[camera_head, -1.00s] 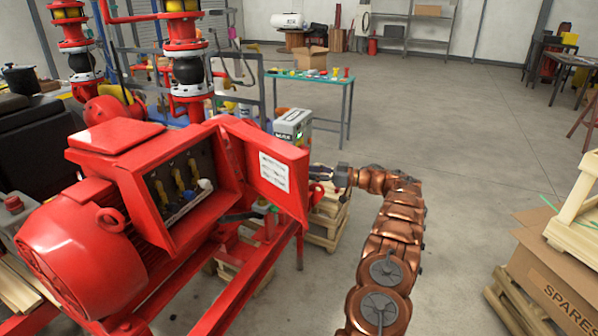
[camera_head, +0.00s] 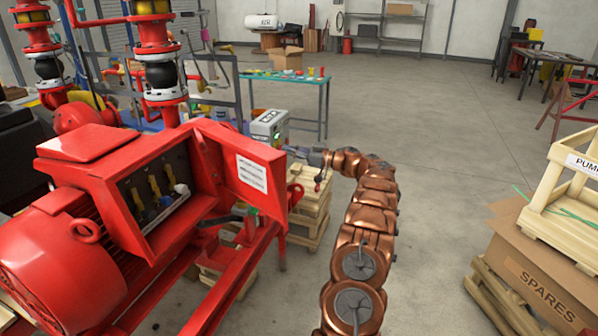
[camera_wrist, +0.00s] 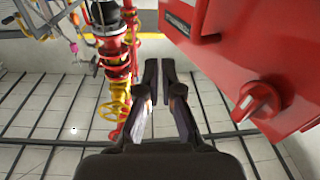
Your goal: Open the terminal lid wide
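The terminal lid (camera_head: 250,173) is a red panel with a white printed label. In the head view it stands swung out from the right side of the red terminal box (camera_head: 120,205), whose inside with yellow, dark and white parts is exposed. My gripper (camera_head: 288,150) is just beyond the lid's upper right edge, partly hidden behind it; contact cannot be told. In the wrist view my gripper (camera_wrist: 160,66) has two dark fingers with a narrow gap and nothing between them. A red housing with a red knob (camera_wrist: 258,100) fills the right of that view, close to the fingers.
The red motor (camera_head: 60,260) and skid frame lie left and below. A wooden pallet stack (camera_head: 310,215) stands behind the lid. A green table (camera_head: 300,78) is farther back. Crates and a SPARES carton (camera_head: 530,270) stand at right, with open floor between.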

